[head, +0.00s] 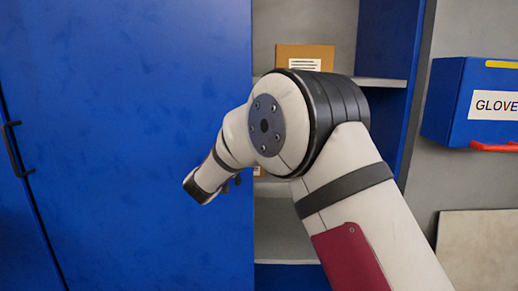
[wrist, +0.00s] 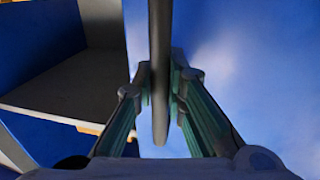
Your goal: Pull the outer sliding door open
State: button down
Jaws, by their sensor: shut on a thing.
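The blue sliding door (head: 140,90) fills the left and middle of the head view, and its right edge borders an open shelf bay. In the wrist view, the blue door surface (wrist: 240,50) lies behind my gripper (wrist: 161,82). A dark upright bar handle (wrist: 159,45) runs between my two fingers, which are shut on it. In the head view, my arm's end is in front of the door near its right edge. My fingers and the held handle are mostly hidden there by the arm.
Grey shelves (head: 381,82) with a cardboard box (head: 305,54) show right of the door. Another black handle (head: 16,150) is at the far left, beside a panel seam. A blue glove box (head: 468,120) hangs on the wall at right.

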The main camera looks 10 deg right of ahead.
jog(key=shift+w+a, duration=0.2)
jog(key=shift+a, duration=1)
jog(key=c, duration=1.6)
grip_release()
jog(key=v, duration=1.2)
jog(key=shift+r, duration=0.1)
